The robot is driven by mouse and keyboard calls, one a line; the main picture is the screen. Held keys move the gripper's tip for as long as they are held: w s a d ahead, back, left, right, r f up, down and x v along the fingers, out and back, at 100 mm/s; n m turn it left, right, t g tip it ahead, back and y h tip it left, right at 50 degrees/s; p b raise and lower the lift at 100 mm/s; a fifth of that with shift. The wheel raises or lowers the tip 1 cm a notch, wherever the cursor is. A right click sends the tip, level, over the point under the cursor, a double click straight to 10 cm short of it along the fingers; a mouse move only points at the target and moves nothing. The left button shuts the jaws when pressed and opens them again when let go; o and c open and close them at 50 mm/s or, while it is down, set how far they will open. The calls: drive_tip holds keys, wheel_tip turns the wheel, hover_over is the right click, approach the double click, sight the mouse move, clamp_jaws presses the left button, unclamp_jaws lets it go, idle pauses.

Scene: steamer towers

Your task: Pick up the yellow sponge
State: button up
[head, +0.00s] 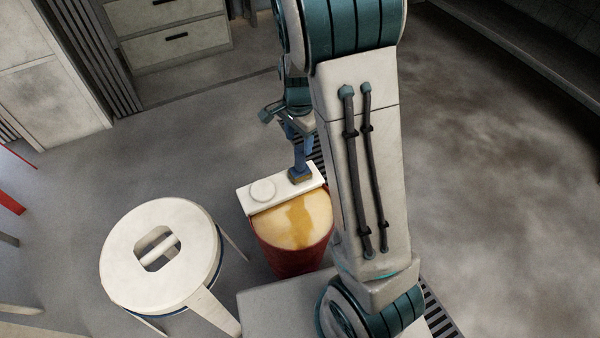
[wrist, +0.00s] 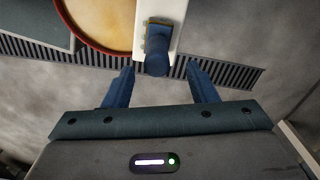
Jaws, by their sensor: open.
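A small block with a yellowish-brown base and a blue upright part stands on a white board (head: 283,192). This block (head: 300,176) is the only sponge-like thing I make out, and its yellow shows only as a narrow edge in the wrist view (wrist: 147,46). The board lies across the top of a red drum (head: 290,262). My gripper (head: 298,142) is above the block in the head view, partly hidden by my arm. In the wrist view my gripper (wrist: 160,69) is open, its blue fingers apart and empty, with the block just beyond the tips.
A white round stool (head: 190,245) with a slotted seat stands left of the drum. A pale round disc (head: 263,190) is on the board beside the block. A dark floor grate (wrist: 232,77) runs below. Drawers (head: 175,40) stand at the back. Open floor lies to the right.

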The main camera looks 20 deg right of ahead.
sight(300, 156)
drive_tip(key=shift+s+d+f+b, duration=0.1)
drive_tip(key=shift+f+b, duration=0.75)
drive_tip(key=shift+f, duration=0.95)
drive_tip(key=shift+s+f+b, duration=0.1)
drive_tip(key=shift+f+b, duration=0.7)
drive_tip(key=shift+f, duration=0.95)
drive_tip(key=shift+c, duration=0.2)
clamp_jaws()
drive_tip(key=shift+r, duration=0.15)
